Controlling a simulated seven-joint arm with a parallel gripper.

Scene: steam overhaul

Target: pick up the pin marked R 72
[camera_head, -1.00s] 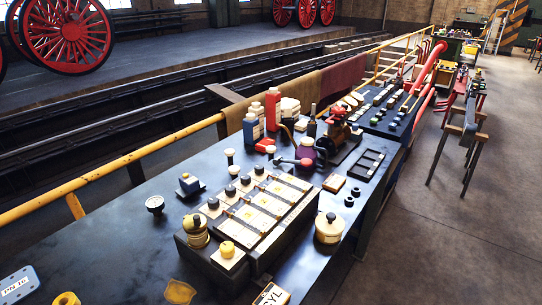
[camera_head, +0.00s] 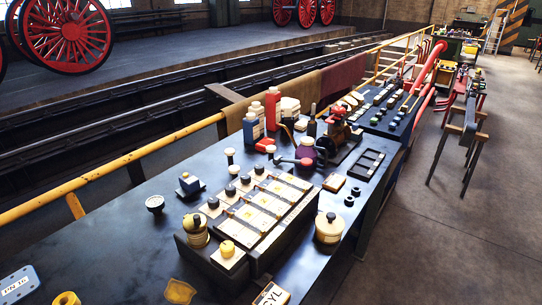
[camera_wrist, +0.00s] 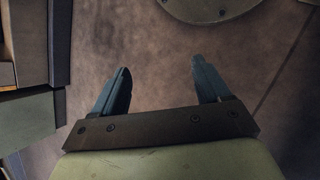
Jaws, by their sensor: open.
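Lettering there is too small to read, so I cannot tell which piece, if any, is the pin marked R 72. My gripper (camera_wrist: 163,80) shows only in the wrist view. Its two fingers are spread apart with nothing between them, over a blurred brown surface. None of the rack can be made out in that view.
A yellow rail (camera_head: 120,163) runs along the bench's far side. Bottles (camera_head: 251,129), a red-topped device (camera_head: 338,120) and a brass pot (camera_head: 328,228) stand around the rack. The bench's left part is mostly clear. A round plate (camera_wrist: 212,8) edges into the wrist view.

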